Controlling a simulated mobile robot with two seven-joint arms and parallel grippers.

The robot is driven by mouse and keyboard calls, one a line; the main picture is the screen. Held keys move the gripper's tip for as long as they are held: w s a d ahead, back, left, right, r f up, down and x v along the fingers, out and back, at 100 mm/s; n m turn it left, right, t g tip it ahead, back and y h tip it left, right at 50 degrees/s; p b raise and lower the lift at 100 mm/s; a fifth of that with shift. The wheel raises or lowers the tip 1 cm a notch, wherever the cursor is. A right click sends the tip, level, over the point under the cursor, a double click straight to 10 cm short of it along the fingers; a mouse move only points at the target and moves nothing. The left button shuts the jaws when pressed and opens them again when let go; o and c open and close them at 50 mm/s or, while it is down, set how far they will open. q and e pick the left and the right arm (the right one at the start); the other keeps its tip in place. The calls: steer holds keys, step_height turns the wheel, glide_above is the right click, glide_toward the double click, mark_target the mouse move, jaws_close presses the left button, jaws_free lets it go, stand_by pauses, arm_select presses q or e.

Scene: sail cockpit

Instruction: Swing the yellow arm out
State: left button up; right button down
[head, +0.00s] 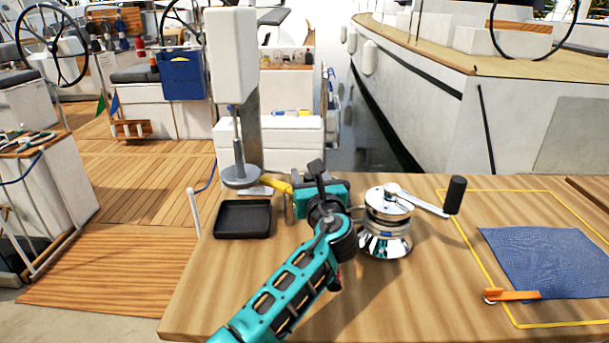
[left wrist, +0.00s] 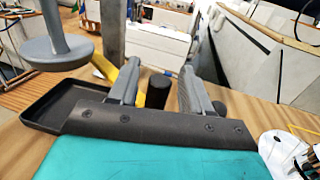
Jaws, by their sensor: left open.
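The yellow arm (head: 277,185) is a short yellow bar at the foot of the grey post, beside the grey disc, in the head view. In the left wrist view the yellow arm (left wrist: 129,76) runs behind the left finger. A black knob (left wrist: 157,90) stands between the two fingers there; I cannot tell whether they touch it. My left gripper (left wrist: 158,86) is open around the knob's place, low over the table. In the head view its teal body hides part of the yellow arm's right end. My right gripper is not in view.
A black tray (head: 243,219) lies left of my gripper. A grey disc (head: 242,177) on a rod hangs from the white post (head: 232,55). A chrome winch (head: 387,222) with a black-handled crank stands close on the right. A blue cloth (head: 548,260) lies farther right.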

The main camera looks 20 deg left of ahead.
arm_select(q)
steer(key=shift+w, duration=0.15)
jaws_close()
stand_by(0.5)
